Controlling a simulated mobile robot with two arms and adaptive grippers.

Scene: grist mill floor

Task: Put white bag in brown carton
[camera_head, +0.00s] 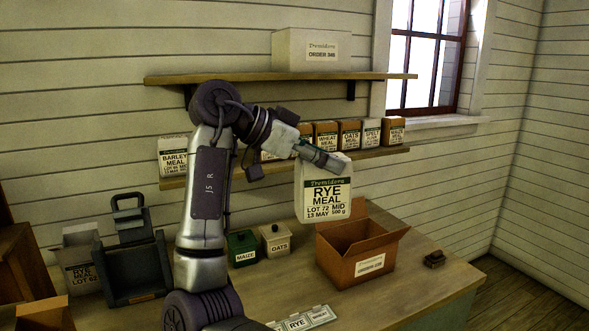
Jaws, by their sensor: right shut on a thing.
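The white bag (323,197), labelled RYE MEAL, hangs upright in the air from my right gripper (328,158). The gripper is shut on the bag's top edge, and the bag partly hides the fingertips. The brown carton (341,272) stands open on the table with its flaps spread and an order label on its front. The bag's lower end is above and slightly left of the carton's opening in the picture. I cannot tell the exact gap between them. My left gripper is not in view.
A green MAIZE tin (242,248) and a cream OATS tin (275,240) stand left of the carton. A dark scale-like stand (130,265) and another rye bag (80,272) are at left. Label cards (303,319) lie in front. Several bags (349,134) line the lower shelf.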

